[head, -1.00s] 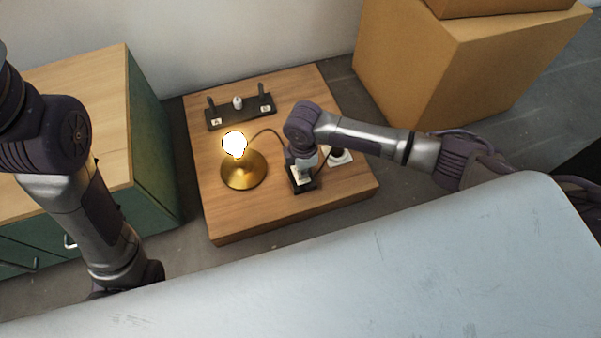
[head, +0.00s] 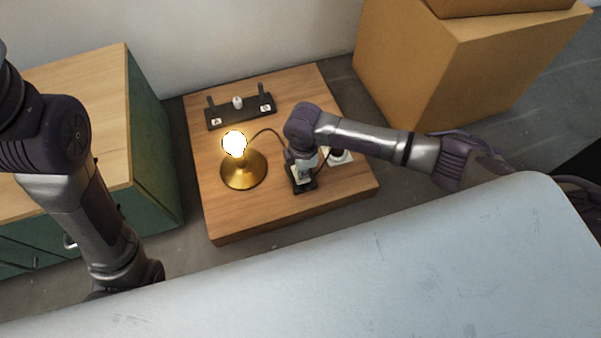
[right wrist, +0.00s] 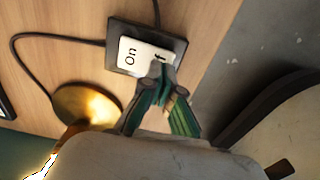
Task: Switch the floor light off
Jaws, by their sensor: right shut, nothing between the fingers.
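The lamp's bulb (head: 234,144) glows on a round brass base (head: 243,170) on the low wooden table. A cord runs from the lamp to a black-framed rocker switch (head: 301,189). In the right wrist view, the switch's white rocker (right wrist: 133,56) reads "On" at its left end. My right gripper (right wrist: 161,74) is shut and empty, its green fingertips over the other end, partly hiding its label; only an "f" shows. I cannot tell whether they touch or press it. In the head view my right gripper (head: 301,172) points down over the switch. My left gripper is out of sight.
The wooden table (head: 235,222) also holds a black rack (head: 240,112) with posts and a small white piece, and a white socket (head: 340,156) right of the switch. A green cabinet (head: 150,150) stands left, cardboard boxes (head: 440,70) behind right. A pale surface (head: 400,270) fills the front.

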